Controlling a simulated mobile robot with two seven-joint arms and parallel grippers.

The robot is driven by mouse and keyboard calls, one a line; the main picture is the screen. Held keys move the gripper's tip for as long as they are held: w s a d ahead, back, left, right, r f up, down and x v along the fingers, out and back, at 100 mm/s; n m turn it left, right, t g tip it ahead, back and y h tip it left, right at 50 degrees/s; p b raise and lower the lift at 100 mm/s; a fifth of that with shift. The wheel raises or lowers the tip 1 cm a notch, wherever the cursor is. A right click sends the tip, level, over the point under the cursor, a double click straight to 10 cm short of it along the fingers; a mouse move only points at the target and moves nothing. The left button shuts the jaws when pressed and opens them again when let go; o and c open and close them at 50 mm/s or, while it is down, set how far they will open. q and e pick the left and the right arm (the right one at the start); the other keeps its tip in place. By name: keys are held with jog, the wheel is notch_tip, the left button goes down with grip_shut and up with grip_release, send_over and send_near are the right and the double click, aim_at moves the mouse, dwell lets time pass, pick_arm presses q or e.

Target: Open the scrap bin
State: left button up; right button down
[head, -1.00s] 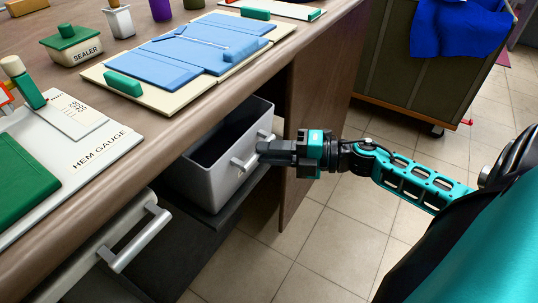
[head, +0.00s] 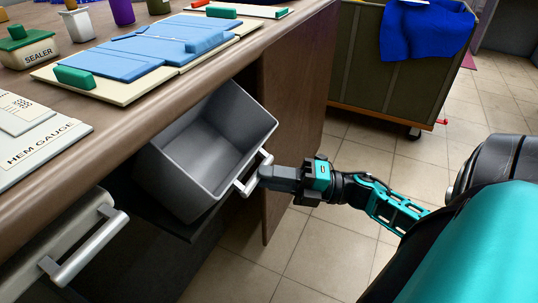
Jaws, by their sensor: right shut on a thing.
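The scrap bin (head: 205,150) is a grey box under the workbench. It is tipped outward toward the right, and its empty-looking inside shows. A light bar handle (head: 254,176) is on its front. My right gripper (head: 262,177) is shut on that handle, with the arm reaching in from the right. My left gripper is not in view.
The wooden bench (head: 150,110) runs above the bin and holds a blue folded cloth (head: 165,48), a hem gauge board (head: 35,135) and a sealer (head: 28,50). A drawer with a bar handle (head: 88,248) is at lower left. A cart (head: 385,75) with blue fabric stands behind.

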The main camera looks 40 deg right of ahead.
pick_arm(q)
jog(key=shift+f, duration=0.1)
pick_arm(e)
jog(key=shift+f, duration=0.55)
jog(key=c, duration=1.3)
grip_release()
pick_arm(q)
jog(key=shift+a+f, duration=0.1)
pick_arm(e)
jog(key=shift+o, duration=1.2)
jog(key=shift+w+r, duration=0.1)
pick_arm(q)
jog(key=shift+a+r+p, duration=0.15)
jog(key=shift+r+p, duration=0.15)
jog(key=shift+p, duration=0.25)
pick_arm(e)
jog(key=v, duration=1.2)
jog(key=shift+s+d, duration=0.2)
jog(key=shift+s, duration=0.2)
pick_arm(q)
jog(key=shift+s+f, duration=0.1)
